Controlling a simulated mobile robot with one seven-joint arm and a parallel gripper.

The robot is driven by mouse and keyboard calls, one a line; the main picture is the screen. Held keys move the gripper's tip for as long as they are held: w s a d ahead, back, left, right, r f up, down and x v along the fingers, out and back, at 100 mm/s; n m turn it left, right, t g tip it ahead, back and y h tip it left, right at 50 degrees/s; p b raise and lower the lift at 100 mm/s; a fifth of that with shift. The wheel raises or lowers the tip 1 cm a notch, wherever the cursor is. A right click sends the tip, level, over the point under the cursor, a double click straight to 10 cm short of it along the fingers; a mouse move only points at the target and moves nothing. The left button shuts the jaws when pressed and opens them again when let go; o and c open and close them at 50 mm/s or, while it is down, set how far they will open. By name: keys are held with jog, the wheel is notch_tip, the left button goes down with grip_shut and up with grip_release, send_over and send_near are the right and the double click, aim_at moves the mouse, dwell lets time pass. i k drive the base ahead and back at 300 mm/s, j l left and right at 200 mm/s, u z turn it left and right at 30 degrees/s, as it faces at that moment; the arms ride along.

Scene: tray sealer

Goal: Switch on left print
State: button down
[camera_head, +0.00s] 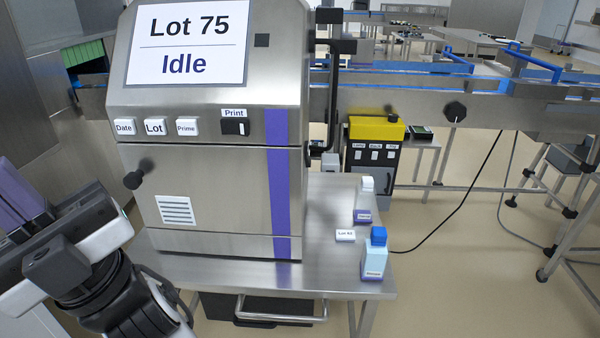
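The printer (215,130) is a steel box with a purple stripe, and its screen (187,43) reads "Lot 75" and "Idle". A black switch (234,127) with a small white part at its right end sits under the label "Print" (234,112), at the right of the button row. My gripper (22,190) is at the lower left, left of the printer and apart from the switch. Its fingertips are partly cut off or hard to make out, so I cannot tell whether it is open or shut.
White buttons "Date" (124,128), "Lot" (155,127) and "Prime" (187,127) are left of the switch. A black knob (133,180) juts from the front. Bottles (375,256) and a "Lot 63" card (345,236) stand at the right on the steel table (330,278).

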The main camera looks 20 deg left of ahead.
aim_at(228, 126)
jog(key=u, duration=0.95)
